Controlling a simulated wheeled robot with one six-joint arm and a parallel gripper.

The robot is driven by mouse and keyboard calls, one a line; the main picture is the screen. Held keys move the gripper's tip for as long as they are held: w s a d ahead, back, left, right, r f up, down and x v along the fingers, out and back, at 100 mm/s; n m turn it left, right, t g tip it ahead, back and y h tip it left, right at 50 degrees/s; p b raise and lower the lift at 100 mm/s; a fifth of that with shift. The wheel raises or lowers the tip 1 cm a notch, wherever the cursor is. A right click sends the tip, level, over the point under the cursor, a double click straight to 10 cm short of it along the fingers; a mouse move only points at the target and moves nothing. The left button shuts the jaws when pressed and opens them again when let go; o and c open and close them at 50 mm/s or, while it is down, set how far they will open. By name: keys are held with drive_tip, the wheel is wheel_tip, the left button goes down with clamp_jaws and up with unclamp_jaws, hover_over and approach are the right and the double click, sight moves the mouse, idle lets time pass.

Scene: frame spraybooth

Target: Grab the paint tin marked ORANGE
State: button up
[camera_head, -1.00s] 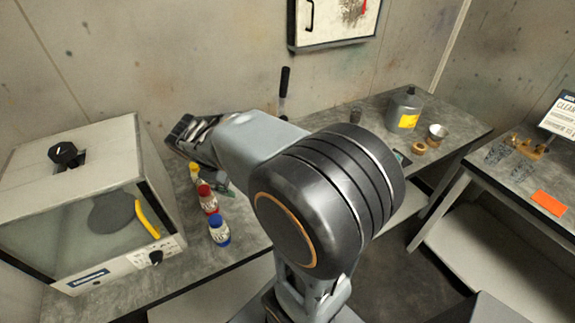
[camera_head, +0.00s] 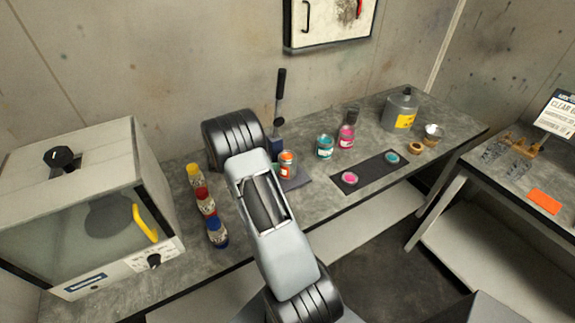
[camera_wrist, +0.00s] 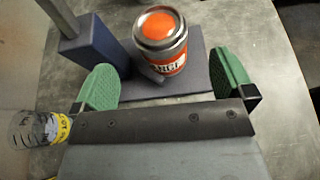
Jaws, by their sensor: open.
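The ORANGE paint tin (camera_head: 288,165) stands upright on a dark plate on the bench, beside the arm in the head view. In the wrist view the orange-lidded tin (camera_wrist: 162,42) shows a label with part of the word readable. My gripper (camera_wrist: 165,85) is open, its green fingers to the left and right, with the tin ahead between their lines.
A dark blue post (camera_wrist: 92,48) with a lever stands close left of the tin. Teal (camera_head: 325,147) and pink (camera_head: 346,137) tins stand to the right. Yellow, red and blue bottles (camera_head: 206,207) stand left, beside a cabinet (camera_head: 130,150). A grey can (camera_head: 401,108) is farther right.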

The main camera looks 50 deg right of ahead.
sight(282, 157)
drive_tip(key=x, duration=0.3)
drive_tip(key=shift+d+p, duration=0.15)
drive_tip(key=shift+p, duration=0.15)
drive_tip(key=p+x, duration=0.2)
drive_tip(key=x, duration=0.2)
drive_tip(key=shift+s+d+r, duration=0.1)
drive_tip(key=shift+s+d, duration=0.05)
drive_tip(key=shift+d, duration=0.2)
drive_tip(key=shift+d+f, duration=0.2)
drive_tip(key=shift+d, duration=0.05)
drive_tip(key=shift+c, duration=0.5)
drive_tip(key=c, duration=1)
drive_tip(key=shift+r, duration=0.1)
